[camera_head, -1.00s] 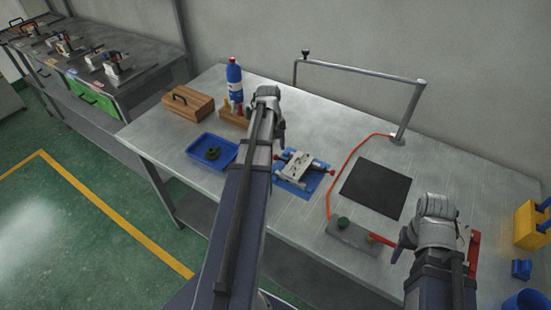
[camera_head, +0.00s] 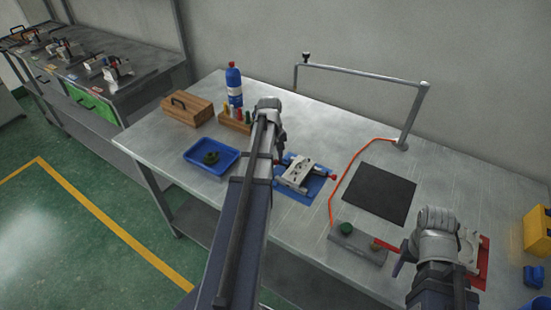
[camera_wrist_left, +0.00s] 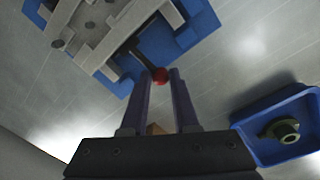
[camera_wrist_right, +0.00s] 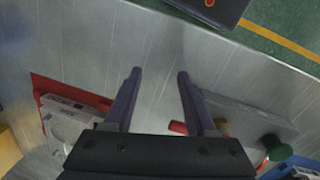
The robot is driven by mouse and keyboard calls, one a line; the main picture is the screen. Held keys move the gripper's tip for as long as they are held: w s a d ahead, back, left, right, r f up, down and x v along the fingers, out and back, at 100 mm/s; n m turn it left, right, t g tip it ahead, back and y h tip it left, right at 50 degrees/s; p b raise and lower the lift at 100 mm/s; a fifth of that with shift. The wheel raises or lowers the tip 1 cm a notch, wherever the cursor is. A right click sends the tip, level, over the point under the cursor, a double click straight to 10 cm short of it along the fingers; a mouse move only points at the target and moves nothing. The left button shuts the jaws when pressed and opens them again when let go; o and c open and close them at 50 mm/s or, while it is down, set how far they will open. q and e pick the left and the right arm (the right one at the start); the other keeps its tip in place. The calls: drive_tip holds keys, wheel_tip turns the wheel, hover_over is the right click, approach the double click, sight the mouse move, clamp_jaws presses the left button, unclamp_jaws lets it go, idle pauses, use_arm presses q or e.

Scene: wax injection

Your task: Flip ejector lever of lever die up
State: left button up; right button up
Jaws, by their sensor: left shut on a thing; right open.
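The lever die (camera_head: 298,172) is a pale metal block on a blue mat (camera_head: 293,195) in the middle of the table. In the left wrist view the die (camera_wrist_left: 110,28) shows at the upper left, with a dark lever (camera_wrist_left: 142,60) ending in a red knob (camera_wrist_left: 160,76). My left gripper (camera_wrist_left: 160,72) is shut on the knob, its fingertips on either side. In the head view my left gripper (camera_head: 278,155) is at the die's left side, and my arm hides that knob. My right gripper (camera_wrist_right: 159,72) is open and empty, above the table's right part.
A blue tray (camera_head: 229,171) with a dark green part lies left of the die. A wooden box (camera_head: 190,109) and blue bottle (camera_head: 234,88) stand behind. A black mat (camera_head: 375,194) lies right; a grey block (camera_head: 357,245) and red plate (camera_head: 482,262) are near my right gripper.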

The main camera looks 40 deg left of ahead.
use_arm(q)
clamp_jaws()
use_arm(e)
drive_tip(key=shift+r, duration=0.1)
use_arm(q)
drive_tip(key=shift+d+r+y+p, duration=0.25)
drive_tip(key=shift+r+y+p, duration=0.15)
drive_tip(key=shift+y, duration=0.4)
use_arm(e)
drive_tip(key=shift+r, duration=0.25)
use_arm(q)
drive_tip(key=shift+d+r+y, duration=0.25)
drive_tip(key=shift+r+y, duration=0.05)
drive_tip(key=shift+y, duration=0.7)
drive_tip(key=shift+d+r+g+y+b, duration=0.2)
drive_tip(key=shift+r+g+y+b, duration=0.15)
drive_tip(key=shift+y, duration=0.55)
use_arm(e)
drive_tip(key=shift+f, duration=0.3)
use_arm(q)
drive_tip(key=o, duration=0.7)
unclamp_jaws()
drive_tip(key=shift+w+r, duration=0.1)
